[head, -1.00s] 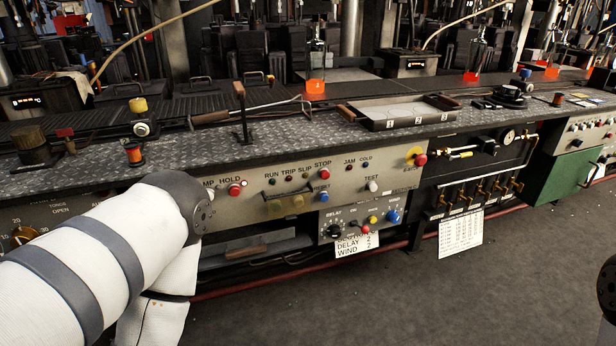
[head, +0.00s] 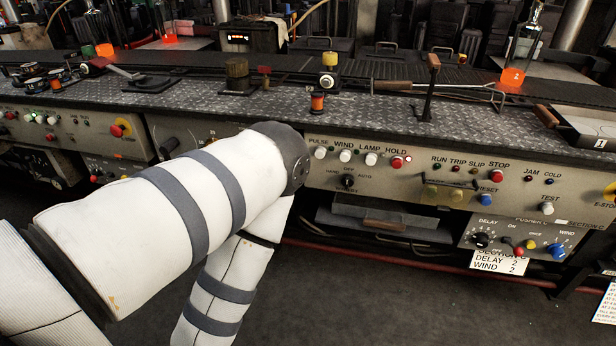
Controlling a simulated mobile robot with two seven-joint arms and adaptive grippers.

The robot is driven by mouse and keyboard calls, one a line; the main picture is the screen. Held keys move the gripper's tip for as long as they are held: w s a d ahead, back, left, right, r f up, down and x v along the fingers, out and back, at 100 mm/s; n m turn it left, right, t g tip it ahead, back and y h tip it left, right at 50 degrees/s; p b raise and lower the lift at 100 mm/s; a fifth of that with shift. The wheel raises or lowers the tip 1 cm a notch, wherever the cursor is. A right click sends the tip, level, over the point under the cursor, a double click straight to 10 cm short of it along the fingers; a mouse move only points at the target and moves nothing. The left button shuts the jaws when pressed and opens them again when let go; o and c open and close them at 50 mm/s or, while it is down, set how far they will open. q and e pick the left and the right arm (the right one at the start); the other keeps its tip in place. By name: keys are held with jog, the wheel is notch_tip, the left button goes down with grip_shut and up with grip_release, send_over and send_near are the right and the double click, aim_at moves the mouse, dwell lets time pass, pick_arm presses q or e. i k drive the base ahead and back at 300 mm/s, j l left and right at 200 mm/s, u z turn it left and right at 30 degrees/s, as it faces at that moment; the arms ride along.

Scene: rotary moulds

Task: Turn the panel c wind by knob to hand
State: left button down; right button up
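A small black rotary knob (head: 347,181) sits on the front panel (head: 325,168) just right of my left arm in the head view. Small labels surround it: OFF above, AUTO to the right, and what looks like HAND to the left. Which way its pointer faces is too small to tell. White buttons marked PULSE, WIND and LAMP and a red HOLD button (head: 397,162) stand above it. My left arm's elbow is just left of the knob, and its forearm goes down in front of the bench. Neither gripper is in view.
A blue WIND knob (head: 558,252) and black DELAY knob (head: 480,240) are on a lower box at right. A tray recess (head: 385,222) lies under the panel. Floor in front is clear.

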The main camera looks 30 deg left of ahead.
aim_at(348, 181)
jog(key=u, duration=0.8)
